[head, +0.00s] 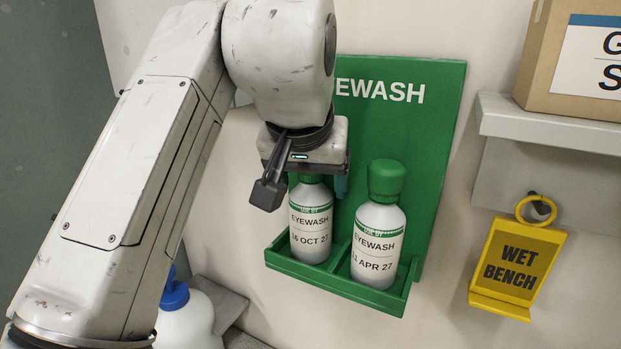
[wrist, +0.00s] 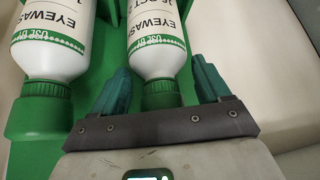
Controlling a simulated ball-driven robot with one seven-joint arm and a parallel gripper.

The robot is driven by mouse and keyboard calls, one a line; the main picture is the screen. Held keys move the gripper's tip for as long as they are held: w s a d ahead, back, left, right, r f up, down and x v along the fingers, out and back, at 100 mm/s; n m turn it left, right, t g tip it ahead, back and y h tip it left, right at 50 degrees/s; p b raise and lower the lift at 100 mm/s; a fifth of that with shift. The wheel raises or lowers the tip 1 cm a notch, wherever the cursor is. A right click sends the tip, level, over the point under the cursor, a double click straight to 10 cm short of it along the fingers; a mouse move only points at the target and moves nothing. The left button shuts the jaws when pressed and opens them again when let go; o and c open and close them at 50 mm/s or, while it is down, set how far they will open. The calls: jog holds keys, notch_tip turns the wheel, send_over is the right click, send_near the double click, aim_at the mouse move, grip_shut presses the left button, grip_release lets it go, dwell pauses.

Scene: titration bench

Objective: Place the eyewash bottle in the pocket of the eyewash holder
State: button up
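The green eyewash holder (head: 335,286) is a wall board with a two-pocket tray. A white eyewash bottle (head: 310,246) with label date OCT 27 stands upright in the left pocket. A second eyewash bottle (head: 377,245), label APR 27, stands in the right pocket. My gripper (head: 313,182) is over the left bottle and hides most of its cap. In the wrist view my gripper's (wrist: 161,68) two teal fingers are spread on either side of that bottle's green cap (wrist: 161,95), with gaps visible. The right bottle (wrist: 50,60) shows at left there.
A yellow wet bench sign (head: 511,268) hangs on a hook at right. Above it, a cardboard box (head: 545,70) sits on a grey shelf (head: 560,128). A white bottle with a blue cap (head: 174,292) stands low behind my arm. The wall between holder and sign is clear.

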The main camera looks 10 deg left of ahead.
jog(key=shift+r, duration=0.1)
jog(key=shift+r, duration=0.25)
jog(key=p+v, duration=0.6)
jog(key=v, duration=0.5)
jog(key=shift+s+r, duration=0.25)
